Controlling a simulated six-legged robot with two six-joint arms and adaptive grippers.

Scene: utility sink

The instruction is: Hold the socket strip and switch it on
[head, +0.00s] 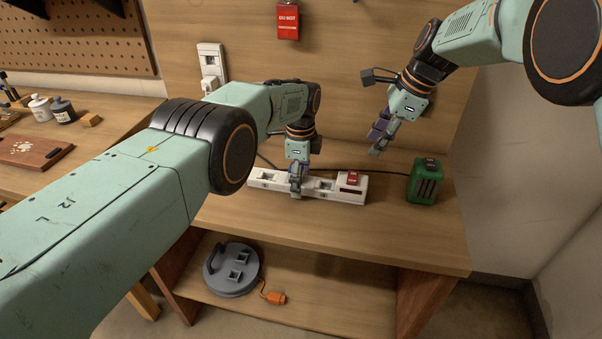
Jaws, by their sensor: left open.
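The white socket strip (268,181) lies on the wooden worktop, running left to right. A red switch (353,178) sits on top near its right end; I cannot tell its on or off position. My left gripper (296,186) points down at the strip's middle, left of the switch. Its jaws are open around or just over the strip and hide part of it; contact is unclear. My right gripper (379,142) hangs in the air above and to the right of the switch, apart from the strip. Its jaw opening is not clear, and nothing shows in it.
A grey cable reel (232,270) with an orange plug lies on the lower shelf. A wall socket (211,62) and red sign (288,20) are on the back panel.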

